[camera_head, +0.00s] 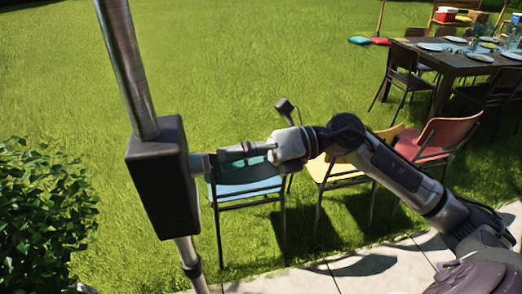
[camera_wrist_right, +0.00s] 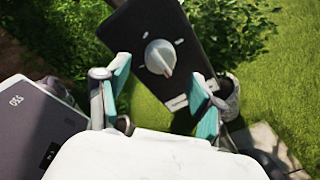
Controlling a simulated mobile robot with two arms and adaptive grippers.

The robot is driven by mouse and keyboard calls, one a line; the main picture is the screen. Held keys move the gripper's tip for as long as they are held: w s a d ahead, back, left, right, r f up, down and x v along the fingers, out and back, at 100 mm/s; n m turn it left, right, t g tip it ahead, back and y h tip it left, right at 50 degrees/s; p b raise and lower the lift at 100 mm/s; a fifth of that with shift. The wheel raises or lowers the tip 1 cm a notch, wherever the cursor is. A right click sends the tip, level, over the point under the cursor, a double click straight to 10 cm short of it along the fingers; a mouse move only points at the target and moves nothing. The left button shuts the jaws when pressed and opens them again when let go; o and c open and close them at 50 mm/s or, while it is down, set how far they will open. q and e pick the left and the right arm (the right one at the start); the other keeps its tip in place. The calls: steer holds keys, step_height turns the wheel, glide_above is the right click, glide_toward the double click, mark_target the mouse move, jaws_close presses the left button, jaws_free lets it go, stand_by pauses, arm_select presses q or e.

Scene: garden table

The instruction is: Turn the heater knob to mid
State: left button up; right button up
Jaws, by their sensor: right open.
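The heater control box (camera_head: 163,178) is a black box on a metal pole in the head view. In the right wrist view its dark face (camera_wrist_right: 145,30) carries a round silver-white knob (camera_wrist_right: 160,57) with a raised pointer and small white marks around it. My right gripper (camera_head: 205,165) reaches in from the right, close to the box's right side. In the right wrist view the right gripper (camera_wrist_right: 158,92) is open, its teal-padded fingers apart below and to either side of the knob. My left gripper is not in view.
The metal pole (camera_head: 127,65) rises from the box. A blue chair (camera_head: 247,178), a yellow chair (camera_head: 335,171) and a red chair (camera_head: 447,134) stand behind my right arm. A set dining table (camera_head: 455,65) is at the back right. A bush (camera_head: 40,215) is at the left.

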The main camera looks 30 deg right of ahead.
steer(key=v, duration=0.8)
steer(key=shift+s, duration=0.1)
